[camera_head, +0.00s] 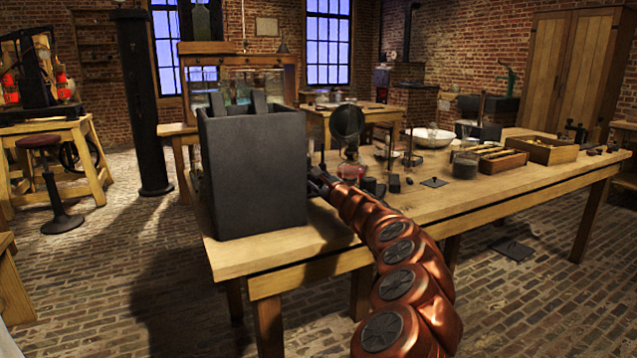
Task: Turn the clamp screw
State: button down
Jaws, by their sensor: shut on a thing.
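A tall dark grey battery jar (252,180) stands at the left end of the wooden table, with dark plates (260,102) sticking up out of its open top. My copper-coloured arm reaches in from the lower right. My gripper (316,178) is dark and sits at the jar's right edge, low over the table. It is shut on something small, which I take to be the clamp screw. The screw and the fingertips are too small and too hidden by the jar to make out. I cannot tell whether the gripper touches the jar.
Right of my gripper stand a round dark disc (347,122), a glass flask with reddish liquid (351,168), a glass beaker (465,164), a white bowl (432,137) and wooden trays (540,150). The table's front strip (480,201) is clear. A stool (52,185) stands on the floor left.

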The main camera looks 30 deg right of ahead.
aim_at(319, 180)
jog(key=c, duration=0.7)
grip_release()
jog(key=shift+c, duration=0.2)
jog(key=shift+s+d, duration=0.1)
jog(key=shift+s, duration=0.5)
jog(key=shift+s+f, duration=0.1)
jog(key=shift+s, duration=0.2)
jog(key=shift+s+a+r, duration=0.2)
jog(key=shift+s+a, duration=0.05)
jog(key=shift+s, duration=0.4)
jog(key=shift+s+f, duration=0.1)
jog(key=shift+s, duration=0.55)
jog(key=shift+s+a, duration=0.2)
jog(key=shift+s, duration=1.7)
jog(key=shift+s+a, duration=0.2)
jog(key=shift+s, duration=1.65)
